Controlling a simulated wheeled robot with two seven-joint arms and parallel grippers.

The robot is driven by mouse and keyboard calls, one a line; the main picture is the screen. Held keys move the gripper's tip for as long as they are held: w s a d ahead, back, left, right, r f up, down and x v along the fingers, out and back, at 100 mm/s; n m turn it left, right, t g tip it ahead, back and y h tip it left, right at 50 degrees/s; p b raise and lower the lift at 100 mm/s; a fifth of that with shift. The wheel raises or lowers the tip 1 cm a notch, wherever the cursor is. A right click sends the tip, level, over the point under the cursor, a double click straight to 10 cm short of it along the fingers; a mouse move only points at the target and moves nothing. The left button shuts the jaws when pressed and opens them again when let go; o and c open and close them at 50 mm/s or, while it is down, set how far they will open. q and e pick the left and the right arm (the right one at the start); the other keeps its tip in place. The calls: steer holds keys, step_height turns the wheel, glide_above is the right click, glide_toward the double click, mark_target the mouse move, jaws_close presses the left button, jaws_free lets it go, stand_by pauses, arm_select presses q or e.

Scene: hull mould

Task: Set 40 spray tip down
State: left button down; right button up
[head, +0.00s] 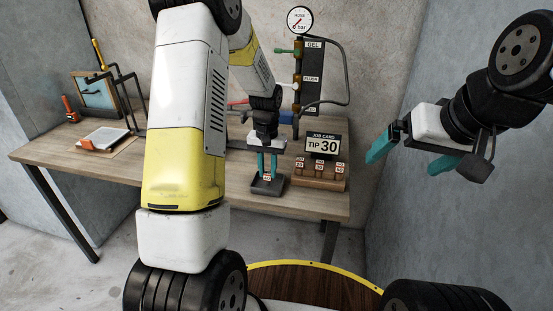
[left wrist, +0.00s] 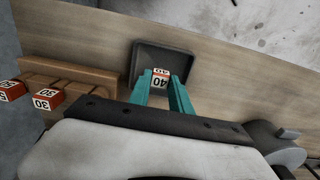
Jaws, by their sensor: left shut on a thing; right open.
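The 40 spray tip (left wrist: 160,79) is a small red and white block marked 40. My left gripper (left wrist: 161,92) is shut on it, with a teal finger on each side. In the head view, my left gripper (head: 267,170) points down over a small black tray (head: 259,188) on the bench. The tray also shows in the left wrist view (left wrist: 147,55). The tip is within the tray's outline; I cannot tell whether it touches the floor of the tray. My right gripper (head: 412,158) is open and empty in the air at the right, away from the bench.
A wooden tip rack (head: 318,181) holding tips marked 20, 30 and 50 stands right of the tray. Behind it, a job card (head: 322,145) reads TIP 30. A hose and gauge panel (head: 310,80) is behind.

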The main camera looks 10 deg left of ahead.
mark_target(268, 173)
arm_select(q)
steer(key=shift+f, duration=0.15)
steer(key=c, duration=1.2)
jaws_free()
steer(key=s+r+t, duration=0.1)
steer(key=s+r, duration=0.3)
steer(key=r, duration=1.4)
steer(key=s+r+t, duration=0.1)
steer(key=s+r, duration=0.1)
steer(key=s, duration=0.4)
steer(key=s+d+r+t+h, duration=0.1)
steer(key=s+r+t, duration=0.1)
steer(key=s, duration=0.5)
steer(key=s+d+r+t+h, duration=0.1)
steer(key=s+r+t, duration=0.1)
steer(key=s, duration=0.5)
steer(key=shift+s+d+r, duration=0.1)
steer(key=shift+s+r, duration=0.05)
steer(key=shift+r, duration=0.45)
